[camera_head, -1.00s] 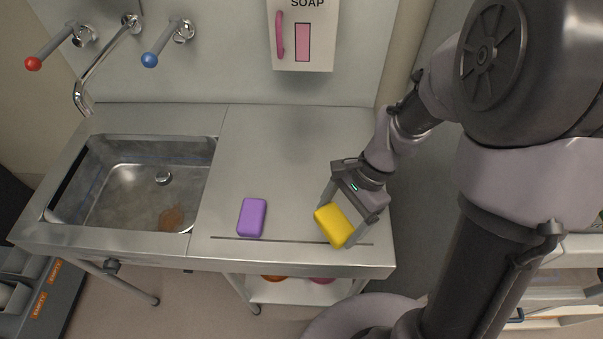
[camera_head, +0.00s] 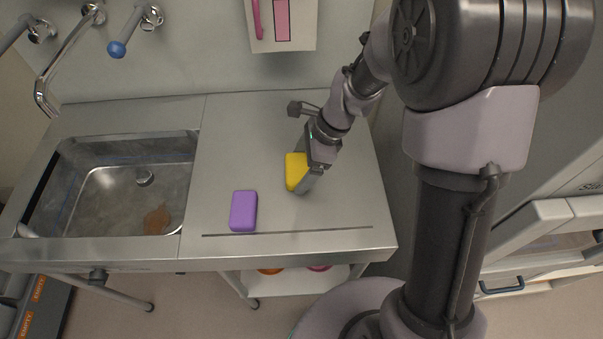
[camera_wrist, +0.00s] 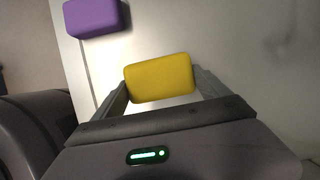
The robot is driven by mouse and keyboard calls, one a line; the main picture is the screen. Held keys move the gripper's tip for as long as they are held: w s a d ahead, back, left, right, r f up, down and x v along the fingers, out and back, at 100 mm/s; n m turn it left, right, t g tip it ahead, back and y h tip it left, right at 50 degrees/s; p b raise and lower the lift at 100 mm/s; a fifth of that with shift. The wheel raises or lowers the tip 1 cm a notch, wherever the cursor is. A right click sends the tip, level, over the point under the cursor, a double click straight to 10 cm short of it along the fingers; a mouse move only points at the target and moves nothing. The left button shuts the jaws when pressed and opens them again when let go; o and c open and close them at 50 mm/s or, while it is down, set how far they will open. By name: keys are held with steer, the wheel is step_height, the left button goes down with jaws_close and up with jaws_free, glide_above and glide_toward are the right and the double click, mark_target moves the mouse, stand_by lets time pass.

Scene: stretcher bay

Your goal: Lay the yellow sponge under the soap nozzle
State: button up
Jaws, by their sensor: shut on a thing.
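The yellow sponge (camera_head: 295,171) is between the fingers of my gripper (camera_head: 304,175), over the right part of the steel counter. In the wrist view the yellow sponge (camera_wrist: 160,78) sits between both fingers of my gripper (camera_wrist: 162,90), which is shut on it. I cannot tell how high it is above the counter. The soap dispenser (camera_head: 283,25) is on the wall behind the counter, cut off by the top edge of the head view. Its nozzle is not clearly visible.
A purple sponge (camera_head: 243,211) lies on the counter (camera_head: 240,140), left of my gripper. The sink (camera_head: 115,185), with a brown stain in it, is further left. A blue-tipped tap lever (camera_head: 118,48) juts from the wall. The counter below the dispenser is clear.

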steer(key=shift+f, duration=1.15)
steer(key=o, duration=1.2)
steer(key=shift+r, duration=0.1)
steer(key=shift+c, duration=0.2)
